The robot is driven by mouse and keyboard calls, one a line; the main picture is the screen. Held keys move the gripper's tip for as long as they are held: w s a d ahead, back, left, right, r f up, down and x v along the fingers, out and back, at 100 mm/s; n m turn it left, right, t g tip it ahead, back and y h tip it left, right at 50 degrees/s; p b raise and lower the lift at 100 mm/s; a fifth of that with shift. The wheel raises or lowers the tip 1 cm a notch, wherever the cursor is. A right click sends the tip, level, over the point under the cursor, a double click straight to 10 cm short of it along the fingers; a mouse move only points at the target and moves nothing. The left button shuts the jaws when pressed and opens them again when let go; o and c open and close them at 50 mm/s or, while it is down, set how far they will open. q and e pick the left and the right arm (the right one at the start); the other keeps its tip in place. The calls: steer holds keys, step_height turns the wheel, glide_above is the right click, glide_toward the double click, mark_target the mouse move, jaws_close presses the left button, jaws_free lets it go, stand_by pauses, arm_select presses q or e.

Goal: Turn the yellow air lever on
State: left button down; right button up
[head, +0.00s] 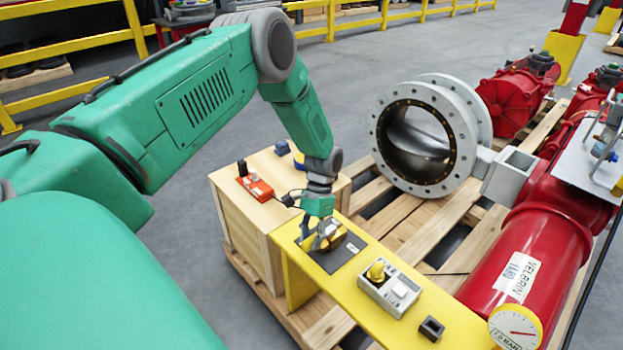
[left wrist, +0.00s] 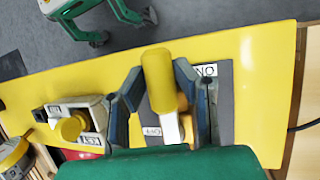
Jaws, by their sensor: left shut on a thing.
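The yellow air lever (head: 333,236) sits on a dark plate (head: 346,250) on the yellow bench, mostly hidden by my gripper in the head view. In the left wrist view the yellow lever (left wrist: 160,82) stands between my fingers, with a pale shaft below its yellow grip. An "ON" label (left wrist: 206,71) is on the plate to its right, and another label, partly hidden, is near its base. My left gripper (head: 322,240) points down over the plate, shut on the lever; its fingers (left wrist: 160,95) flank it. My right gripper is not in view.
A grey box with a yellow knob (head: 376,270) stands on the bench (head: 425,312), beside a small black block (head: 431,328). A wooden crate (head: 240,215) carries an orange device (head: 255,187). A large valve (head: 375,130) and red actuator (head: 520,260) are at right.

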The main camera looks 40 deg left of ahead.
arm_select(q)
steer(key=c, duration=1.3)
jaws_free()
steer(key=shift+w+r, duration=0.1)
steer(key=shift+w, duration=0.3)
steer(key=shift+s, duration=0.1)
steer(key=v, duration=1.1)
steer(key=shift+a+r, duration=0.1)
steer(key=shift+r, duration=0.15)
